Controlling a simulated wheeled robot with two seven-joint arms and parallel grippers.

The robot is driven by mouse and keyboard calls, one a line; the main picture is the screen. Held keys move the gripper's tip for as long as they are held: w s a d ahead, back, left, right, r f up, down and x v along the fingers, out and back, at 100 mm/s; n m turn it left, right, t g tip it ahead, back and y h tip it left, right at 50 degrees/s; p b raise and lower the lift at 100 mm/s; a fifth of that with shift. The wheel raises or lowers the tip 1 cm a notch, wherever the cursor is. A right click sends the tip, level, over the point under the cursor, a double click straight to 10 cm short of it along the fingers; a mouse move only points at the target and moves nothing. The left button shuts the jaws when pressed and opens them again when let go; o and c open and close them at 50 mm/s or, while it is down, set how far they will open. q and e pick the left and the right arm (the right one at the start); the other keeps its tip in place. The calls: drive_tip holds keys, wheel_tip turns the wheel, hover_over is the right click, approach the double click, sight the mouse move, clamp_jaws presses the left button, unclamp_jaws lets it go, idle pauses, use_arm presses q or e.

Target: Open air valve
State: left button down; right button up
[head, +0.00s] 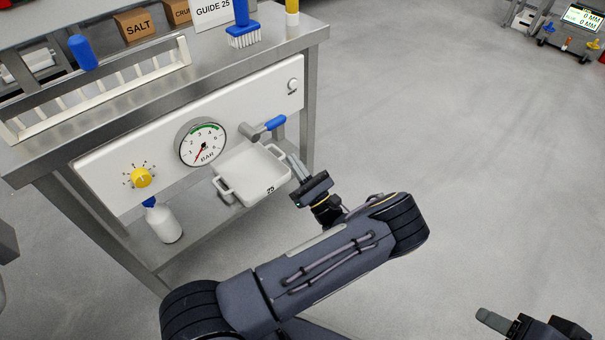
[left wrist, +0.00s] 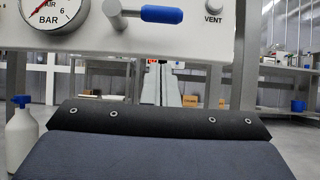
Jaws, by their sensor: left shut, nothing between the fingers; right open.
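The air valve has a blue lever handle (head: 275,122) on a grey body (head: 253,133), on the white panel of the steel bench. In the left wrist view the blue handle (left wrist: 162,14) lies roughly level, pointing right from its grey stem. The pressure gauge (head: 203,143), marked AIR and BAR, has a red needle pointing to its lower left. My left gripper (head: 293,162) is shut and empty, a little below the handle and apart from it. Its closed fingers (left wrist: 161,84) show below the handle in the wrist view. My right gripper (head: 482,314) is open at the lower right, partly out of frame.
A white tray (head: 224,197) marked 25 sits below the gauge, close left of my left gripper. A yellow knob (head: 141,178), a VENT button (head: 293,85) and a white bottle (head: 163,222) are nearby. The floor to the right is clear.

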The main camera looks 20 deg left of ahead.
use_arm(q)
drive_tip(key=w+a+r+b, duration=0.1)
drive_tip(key=a+r, duration=0.3)
drive_tip(key=r, duration=0.2)
drive_tip(key=shift+w+r, duration=0.15)
drive_tip(key=shift+w, duration=0.15)
